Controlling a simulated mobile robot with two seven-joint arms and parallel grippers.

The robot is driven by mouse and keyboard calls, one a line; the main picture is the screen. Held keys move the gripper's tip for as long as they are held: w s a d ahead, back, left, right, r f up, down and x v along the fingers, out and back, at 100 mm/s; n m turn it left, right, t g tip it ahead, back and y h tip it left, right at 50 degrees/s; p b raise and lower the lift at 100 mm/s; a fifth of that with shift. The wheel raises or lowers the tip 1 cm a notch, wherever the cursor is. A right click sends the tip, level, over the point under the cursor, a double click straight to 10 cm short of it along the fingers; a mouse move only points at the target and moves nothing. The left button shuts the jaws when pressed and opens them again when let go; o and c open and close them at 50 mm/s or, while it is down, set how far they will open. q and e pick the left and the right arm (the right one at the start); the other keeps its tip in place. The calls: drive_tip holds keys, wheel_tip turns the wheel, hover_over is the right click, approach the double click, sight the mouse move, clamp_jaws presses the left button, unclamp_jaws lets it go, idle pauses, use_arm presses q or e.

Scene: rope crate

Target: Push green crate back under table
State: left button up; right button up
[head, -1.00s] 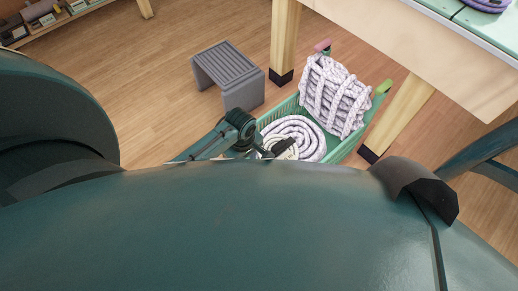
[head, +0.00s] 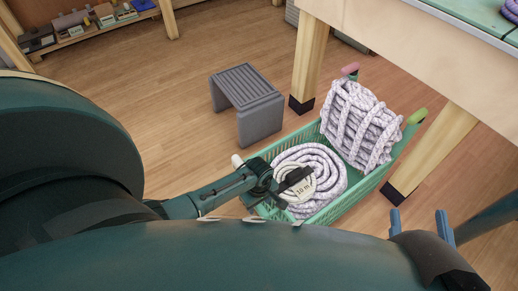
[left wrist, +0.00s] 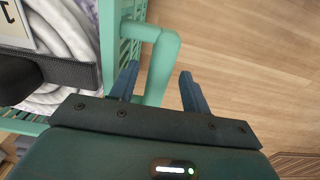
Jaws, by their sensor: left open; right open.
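The green crate (head: 345,205) stands on the floor between two wooden table legs, its far end by the table. It holds a flat white rope coil (head: 318,160) with a "10 m" label and an upright rope bundle (head: 362,125). My left gripper (head: 262,185) is at the crate's near left end; its fingertips are hidden in the head view. In the left wrist view its open fingers (left wrist: 158,88) lie on either side of a green crate handle (left wrist: 158,55). My right gripper (head: 420,222) is open and empty, right of the crate's near end.
The table (head: 420,55) overhangs at upper right, with legs (head: 308,60) and (head: 432,150) flanking the crate. A grey stool (head: 247,100) stands just left of the crate. A low shelf (head: 90,30) is at the back left. Floor between shelf and stool is clear.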

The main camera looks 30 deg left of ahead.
use_arm(q)
drive_tip(key=shift+f, duration=0.7)
drive_tip(key=shift+c, duration=0.5)
clamp_jaws()
